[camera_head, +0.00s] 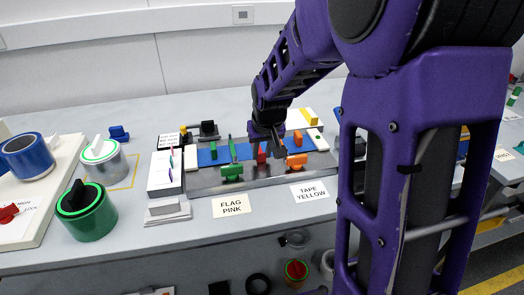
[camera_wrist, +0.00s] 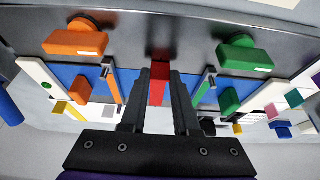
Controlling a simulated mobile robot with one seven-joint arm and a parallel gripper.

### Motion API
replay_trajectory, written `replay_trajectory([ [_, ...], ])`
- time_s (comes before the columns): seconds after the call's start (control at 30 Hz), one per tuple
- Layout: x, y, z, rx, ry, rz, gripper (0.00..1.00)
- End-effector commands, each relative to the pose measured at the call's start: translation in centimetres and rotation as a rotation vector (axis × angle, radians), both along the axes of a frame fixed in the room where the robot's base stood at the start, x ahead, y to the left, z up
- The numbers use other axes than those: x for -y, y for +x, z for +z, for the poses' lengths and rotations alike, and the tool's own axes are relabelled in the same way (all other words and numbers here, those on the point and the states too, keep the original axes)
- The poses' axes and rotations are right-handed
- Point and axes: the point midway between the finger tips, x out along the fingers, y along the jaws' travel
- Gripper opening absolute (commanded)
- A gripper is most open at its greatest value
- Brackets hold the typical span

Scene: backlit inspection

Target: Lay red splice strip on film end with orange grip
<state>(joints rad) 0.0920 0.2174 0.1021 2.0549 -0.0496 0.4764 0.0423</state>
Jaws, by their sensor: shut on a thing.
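My gripper (camera_head: 265,140) is over the middle of the splicing plate, between the orange and green grips. In the wrist view its fingers (camera_wrist: 160,92) are shut on the red splice strip (camera_wrist: 158,78). A bit of the red strip (camera_head: 261,157) shows below the fingers in the head view. I cannot tell whether it touches the surface below. The orange grip (camera_head: 297,161) is right of my gripper in the head view and at the left in the wrist view (camera_wrist: 75,41). Blue film (camera_head: 211,156) lies along the plate; its middle part is hidden by my fingers.
A green grip (camera_head: 232,173) is left of my gripper. Thin green (camera_head: 232,149) and orange (camera_head: 297,138) pieces stand behind the grips. A white box (camera_head: 165,172) flanks the plate at left. Labels "FLAG PINK" (camera_head: 233,206) and "TAPE YELLOW" (camera_head: 310,191) lie in front. Tape rolls (camera_head: 97,220) stand farther left.

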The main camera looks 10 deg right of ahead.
Motion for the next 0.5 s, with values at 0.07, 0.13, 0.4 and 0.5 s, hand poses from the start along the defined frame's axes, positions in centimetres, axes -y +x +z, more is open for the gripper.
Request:
replay_trajectory([
  [0.07,0.00,-0.01,0.01,0.000,0.000,0.000,0.00],
  [0.13,0.00,0.00,0.01,0.000,0.000,0.000,0.00],
  [0.4,0.01,0.00,0.02,0.000,0.000,0.000,0.35],
  [0.5,0.01,0.00,0.03,0.000,0.000,0.000,0.53],
])
